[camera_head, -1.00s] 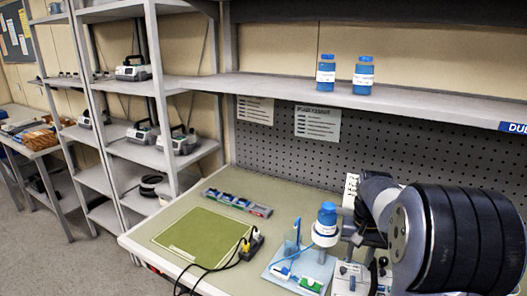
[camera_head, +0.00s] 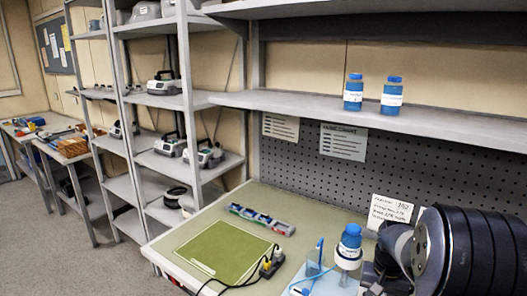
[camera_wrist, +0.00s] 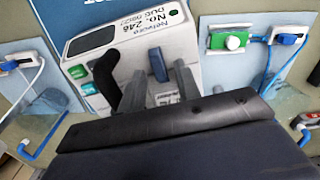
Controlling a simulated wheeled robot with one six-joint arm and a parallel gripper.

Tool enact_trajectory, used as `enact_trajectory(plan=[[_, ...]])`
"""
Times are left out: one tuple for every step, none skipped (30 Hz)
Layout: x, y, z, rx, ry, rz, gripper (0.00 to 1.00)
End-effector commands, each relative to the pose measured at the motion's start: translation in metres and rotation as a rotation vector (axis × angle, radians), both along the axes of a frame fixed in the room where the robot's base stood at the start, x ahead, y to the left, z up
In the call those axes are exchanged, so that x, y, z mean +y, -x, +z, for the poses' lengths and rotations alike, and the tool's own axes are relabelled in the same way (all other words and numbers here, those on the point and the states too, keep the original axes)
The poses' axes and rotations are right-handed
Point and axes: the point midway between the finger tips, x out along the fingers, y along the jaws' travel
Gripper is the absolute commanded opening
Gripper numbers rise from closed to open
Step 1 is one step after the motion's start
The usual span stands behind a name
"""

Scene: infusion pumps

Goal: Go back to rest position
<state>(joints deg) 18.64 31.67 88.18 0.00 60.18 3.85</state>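In the wrist view, a pale infusion pump (camera_wrist: 165,45) with a dark display and a "No. 246" label sits just beyond my gripper (camera_wrist: 160,75). Its two grey fingers stand apart, with no object visibly held between them. A black curved handle (camera_wrist: 106,82) and a blue part (camera_wrist: 158,64) show at the pump. My dark wrist body covers the lower part of that view. In the head view only my arm shows at the lower right; my gripper is out of frame there.
A blue-capped bottle (camera_head: 348,248) stands on the workbench near my arm. A green mat (camera_head: 215,252), a tray of small parts (camera_head: 261,219) and black-cabled plugs (camera_head: 270,264) lie left of it. Two blue bottles (camera_head: 353,92) (camera_head: 391,96) stand on the shelf above.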

Motion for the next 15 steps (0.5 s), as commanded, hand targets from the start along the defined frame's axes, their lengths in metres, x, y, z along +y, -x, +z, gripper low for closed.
enact_trajectory(plan=[[0.000, 0.000, 0.003, -0.003, 0.001, -0.012, 0.32], [-0.001, -0.001, 0.006, -0.004, 0.002, -0.019, 0.32], [0.000, -0.001, 0.010, -0.004, 0.002, -0.017, 0.32], [-0.001, -0.001, 0.014, -0.004, 0.002, -0.017, 0.32], [-0.001, -0.001, 0.019, -0.006, 0.002, -0.017, 0.32], [-0.001, -0.001, 0.027, -0.007, 0.002, -0.017, 0.32], [-0.001, -0.001, 0.032, -0.006, 0.001, -0.017, 0.32], [-0.001, -0.001, 0.038, -0.006, 0.002, -0.017, 0.32], [-0.001, -0.001, 0.046, -0.007, 0.002, -0.017, 0.32], [-0.001, -0.001, 0.052, -0.007, 0.002, -0.017, 0.32], [-0.001, -0.001, 0.058, -0.006, 0.002, -0.017, 0.32], [-0.001, -0.001, 0.066, -0.006, 0.003, -0.017, 0.32], [-0.001, -0.001, 0.072, -0.007, 0.002, -0.017, 0.32], [-0.001, -0.001, 0.078, -0.006, 0.002, -0.017, 0.32], [-0.001, -0.001, 0.086, -0.006, 0.002, -0.017, 0.32]])
